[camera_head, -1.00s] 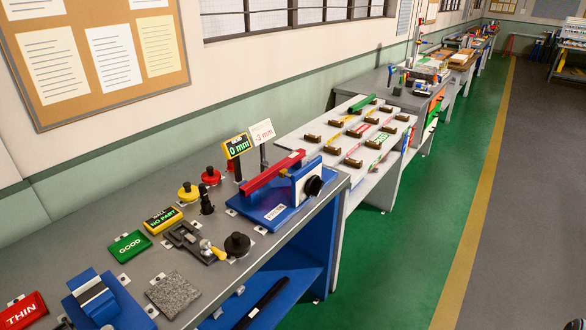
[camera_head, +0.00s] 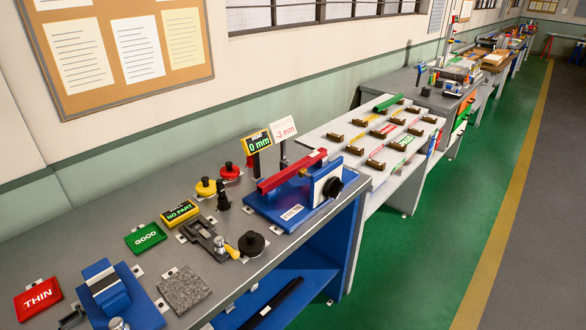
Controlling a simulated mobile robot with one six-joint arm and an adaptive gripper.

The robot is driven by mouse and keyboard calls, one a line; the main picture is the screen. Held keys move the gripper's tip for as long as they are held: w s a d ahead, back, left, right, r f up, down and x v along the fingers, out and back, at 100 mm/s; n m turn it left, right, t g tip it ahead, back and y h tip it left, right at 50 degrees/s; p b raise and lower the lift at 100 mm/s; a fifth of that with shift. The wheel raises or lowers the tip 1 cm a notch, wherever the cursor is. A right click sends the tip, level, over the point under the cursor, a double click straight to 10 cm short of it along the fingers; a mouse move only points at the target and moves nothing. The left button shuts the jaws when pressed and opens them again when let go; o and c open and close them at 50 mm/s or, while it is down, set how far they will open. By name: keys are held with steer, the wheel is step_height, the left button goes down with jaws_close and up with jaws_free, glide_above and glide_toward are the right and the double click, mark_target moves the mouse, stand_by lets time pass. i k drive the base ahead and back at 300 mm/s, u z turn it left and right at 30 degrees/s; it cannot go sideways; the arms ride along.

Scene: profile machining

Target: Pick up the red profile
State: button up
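The red profile (camera_head: 292,171) is a long red bar on a blue fixture (camera_head: 263,207) on the grey bench. It slants from lower left up to the right. Its right end lies beside a white plate with a black knob (camera_head: 331,186). My gripper is not in view, so its state is hidden.
A "0 mm" display (camera_head: 257,142) and a "-3 mm" sign (camera_head: 284,128) stand behind the profile. Red (camera_head: 229,172) and yellow (camera_head: 205,187) buttons are to its left. A white table (camera_head: 350,142) with several brown holders adjoins the bench. The green floor (camera_head: 420,245) at right is clear.

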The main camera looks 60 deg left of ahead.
mark_target(286, 174)
steer(key=z, duration=0.1)
steer(key=i, duration=2.5)
steer(key=u, duration=2.35)
